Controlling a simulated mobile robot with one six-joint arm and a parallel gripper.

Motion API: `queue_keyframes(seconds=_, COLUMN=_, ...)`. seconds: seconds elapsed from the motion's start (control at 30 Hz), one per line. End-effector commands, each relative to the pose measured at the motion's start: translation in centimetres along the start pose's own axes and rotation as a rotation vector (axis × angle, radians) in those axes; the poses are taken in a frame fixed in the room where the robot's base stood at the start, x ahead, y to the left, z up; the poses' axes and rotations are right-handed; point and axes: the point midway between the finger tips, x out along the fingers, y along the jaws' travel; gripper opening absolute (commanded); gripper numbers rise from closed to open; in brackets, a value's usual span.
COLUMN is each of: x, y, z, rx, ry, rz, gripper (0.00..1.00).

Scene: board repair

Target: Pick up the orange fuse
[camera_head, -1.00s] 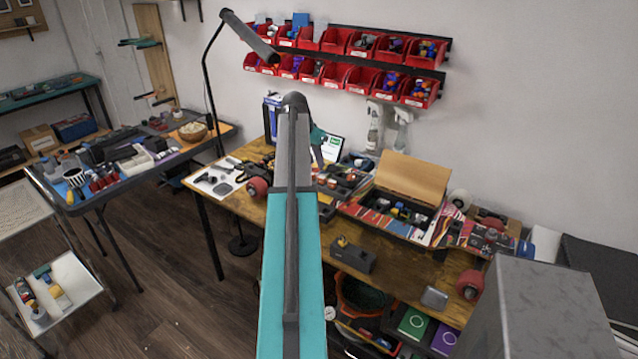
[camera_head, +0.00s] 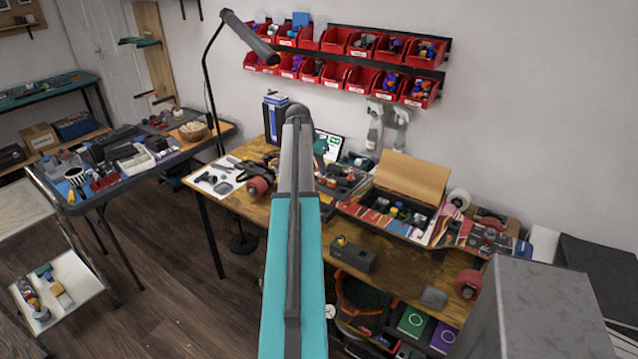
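I cannot make out the orange fuse for certain at this size. Small mixed parts lie in an open box (camera_head: 413,181) on the wooden workbench (camera_head: 405,272), and more lie on the bench to its left; none is clearly the fuse. My teal and grey arm (camera_head: 293,265) reaches from the bottom middle up over the workbench. Its far end is in front of the back of the bench, near a laptop (camera_head: 330,146). My gripper cannot be seen; the arm hides it and part of the bench behind.
Red wall bins (camera_head: 334,74) hang above the bench. A lamp (camera_head: 249,36) leans in from the left. A dark block (camera_head: 352,256) and red wheels (camera_head: 468,284) sit on the bench. A crowded side table (camera_head: 75,209) and a cart (camera_head: 72,300) stand left. Bare floor lies between.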

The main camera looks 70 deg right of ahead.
Motion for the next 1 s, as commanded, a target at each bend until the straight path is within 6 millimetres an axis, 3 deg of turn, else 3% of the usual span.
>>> queue_keyframes(seconds=0.5, x=4.1, y=0.0, z=0.2, rx=0.001, ry=-0.002, rz=0.0, gripper=0.27)
queue_keyframes(seconds=1.0, x=4.0, y=0.0, z=0.1, rx=0.001, ry=0.0, rz=0.0, gripper=0.27)
